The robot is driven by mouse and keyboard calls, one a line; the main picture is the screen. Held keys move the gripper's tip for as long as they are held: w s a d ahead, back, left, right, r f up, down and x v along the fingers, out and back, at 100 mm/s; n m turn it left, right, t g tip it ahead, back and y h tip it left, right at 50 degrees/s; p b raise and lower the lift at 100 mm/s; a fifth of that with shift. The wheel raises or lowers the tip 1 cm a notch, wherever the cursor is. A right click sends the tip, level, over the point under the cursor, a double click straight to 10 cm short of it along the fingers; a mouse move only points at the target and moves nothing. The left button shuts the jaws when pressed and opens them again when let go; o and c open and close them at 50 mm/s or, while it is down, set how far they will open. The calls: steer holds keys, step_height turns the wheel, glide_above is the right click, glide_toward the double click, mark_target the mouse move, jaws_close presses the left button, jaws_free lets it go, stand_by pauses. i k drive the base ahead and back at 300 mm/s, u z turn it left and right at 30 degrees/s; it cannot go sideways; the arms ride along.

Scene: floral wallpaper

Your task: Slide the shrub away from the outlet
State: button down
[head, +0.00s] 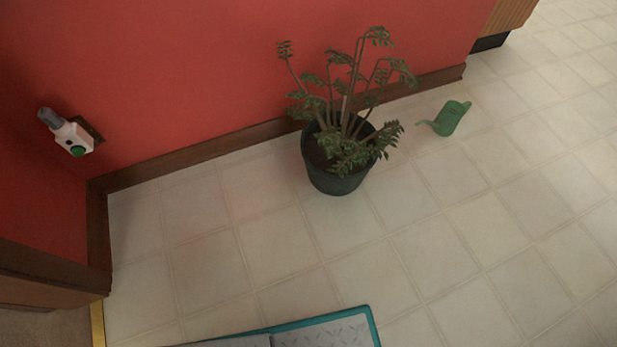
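The shrub (350,100) is a leafy green plant in a dark round pot (337,182). It stands upright on the tiled floor, close to the red wall's brown baseboard. The outlet (92,130) is on the red wall at the left, mostly covered by a white plugged-in device (72,137) with a green round spot and a grey top. A wide stretch of bare floor lies between the pot and the outlet's corner. My gripper is not in view.
A green watering can (451,118) is on the floor right of the pot. A teal-edged grey object (372,325), perhaps my own base, shows at the bottom. A wooden cabinet (508,14) stands at the top right. The floor at right is clear.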

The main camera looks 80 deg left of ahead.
mark_target(338, 149)
steer(key=z, duration=0.05)
steer(key=k, duration=1.35)
steer(key=u, duration=1.6)
steer(key=i, duration=0.5)
